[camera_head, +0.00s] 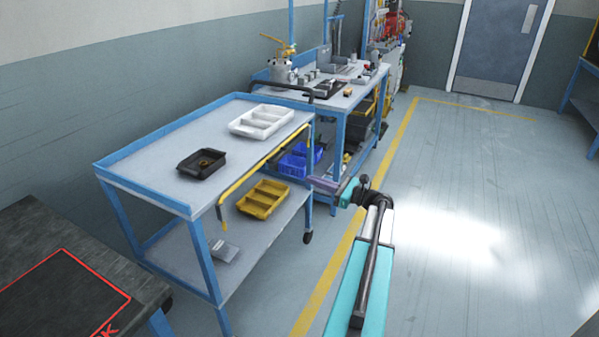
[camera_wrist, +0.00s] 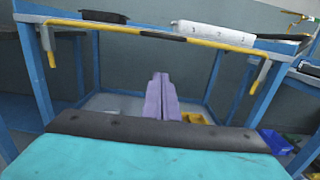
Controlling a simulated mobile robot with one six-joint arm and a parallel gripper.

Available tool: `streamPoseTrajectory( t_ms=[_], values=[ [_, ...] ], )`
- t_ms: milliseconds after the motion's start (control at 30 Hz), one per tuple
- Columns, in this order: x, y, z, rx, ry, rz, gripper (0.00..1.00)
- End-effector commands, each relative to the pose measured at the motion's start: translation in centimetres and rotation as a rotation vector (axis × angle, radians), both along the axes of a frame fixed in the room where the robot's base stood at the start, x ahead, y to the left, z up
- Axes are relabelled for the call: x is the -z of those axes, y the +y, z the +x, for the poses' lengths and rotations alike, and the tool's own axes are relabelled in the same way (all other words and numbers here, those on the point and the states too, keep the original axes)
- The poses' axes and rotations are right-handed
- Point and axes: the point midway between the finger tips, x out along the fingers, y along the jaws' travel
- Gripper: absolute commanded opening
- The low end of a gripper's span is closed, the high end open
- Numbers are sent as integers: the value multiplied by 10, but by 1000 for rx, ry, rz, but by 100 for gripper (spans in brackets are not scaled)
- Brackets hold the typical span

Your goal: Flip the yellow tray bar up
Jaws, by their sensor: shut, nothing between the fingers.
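The yellow tray bar (camera_head: 258,168) runs along the front long edge of the blue cart's top (camera_head: 150,160), close to the rim. In the wrist view the bar (camera_wrist: 110,29) spans the upper part, with a black grip (camera_wrist: 163,36) at its middle and ends bent downward. My gripper (camera_head: 314,181) is to the right of the cart in the head view, apart from the bar. In the wrist view its purple fingers (camera_wrist: 160,80) are together and empty, showing below the bar and pointing toward the cart's open space under the top.
A white divided tray (camera_head: 262,121) and a black tray (camera_head: 202,162) stand on the cart top. A yellow bin (camera_head: 262,199) is on the lower shelf. A workbench (camera_head: 340,100) with blue bins (camera_head: 300,160) stands behind. Open floor (camera_head: 460,220) lies to the right.

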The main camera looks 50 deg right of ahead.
Motion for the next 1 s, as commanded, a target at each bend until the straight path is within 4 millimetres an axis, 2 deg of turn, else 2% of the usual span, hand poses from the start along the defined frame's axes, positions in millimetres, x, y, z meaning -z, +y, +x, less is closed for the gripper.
streamPoseTrajectory(
  t_ms=[267, 800, 1000],
  values=[
    [-1, 6, 24, -3, 0, 0, 0],
    [-5, 25, 99, -4, 0, 0, 0],
    [-31, 26, 101, -3, -1, -2, 0]
  ],
)
